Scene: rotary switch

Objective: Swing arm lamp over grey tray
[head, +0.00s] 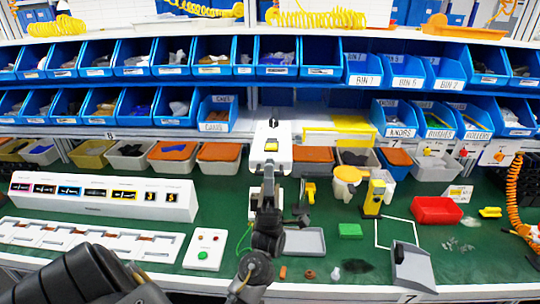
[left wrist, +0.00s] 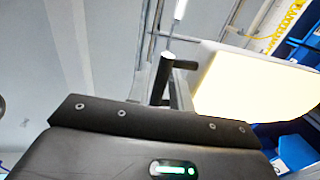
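The lamp head (head: 284,135) is a white box in the middle of the head view. In the left wrist view its lit, pale yellow face (left wrist: 255,95) fills the right side. My left gripper (head: 268,178) points away from me, just in front of the lamp head. In the left wrist view a short dark cylinder (left wrist: 182,64) lies at the fingers, beside the lamp; whether they grip it I cannot tell. The grey tray (head: 307,242) lies on the green bench, right of my gripper and partly hidden by it. My right gripper is not in view.
A green block (head: 350,230), a red bin (head: 436,210) and a yellow device (head: 374,197) stand right of the tray. A white box with buttons (head: 205,250) and a long white panel (head: 100,196) stand left. Blue bins (head: 365,69) line the shelves behind.

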